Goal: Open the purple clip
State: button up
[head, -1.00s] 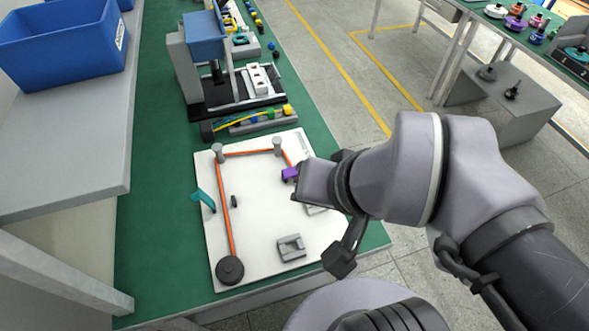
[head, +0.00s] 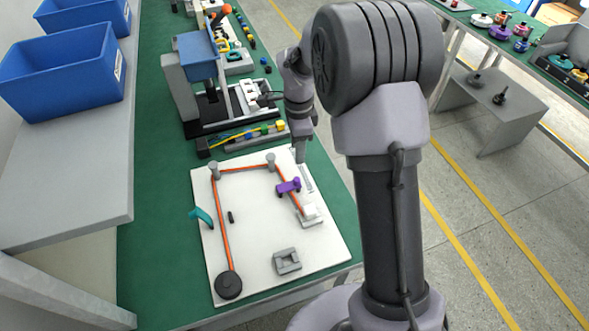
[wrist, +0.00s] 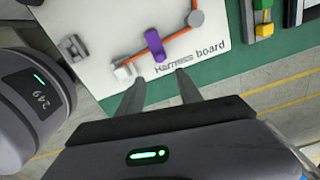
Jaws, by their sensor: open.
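The purple clip (head: 288,187) sits on the white harness board (head: 250,245), at the right stretch of the orange cable (head: 224,225). The clip also shows in the wrist view (wrist: 154,44), lying across the cable beyond my fingertips. I cannot tell whether its top is closed over the cable. My gripper (wrist: 158,77) is open and empty, its two fingers apart near the board's edge by the printed lettering. In the head view my gripper (head: 301,152) is beside the board's far right corner, apart from the clip.
Grey posts (head: 270,161) stand at the cable's bends. A white connector block (head: 309,212), a grey holder (head: 287,261), a teal clip (head: 201,216) and a black round part (head: 228,285) are on the board. A tool rail (head: 245,136) lies behind it.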

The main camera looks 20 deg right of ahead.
aim_at(297, 179)
notch_tip(297, 179, down, 13)
jog(key=b, duration=0.3)
jog(key=shift+f, duration=0.15)
grip_shut()
dwell(1.1)
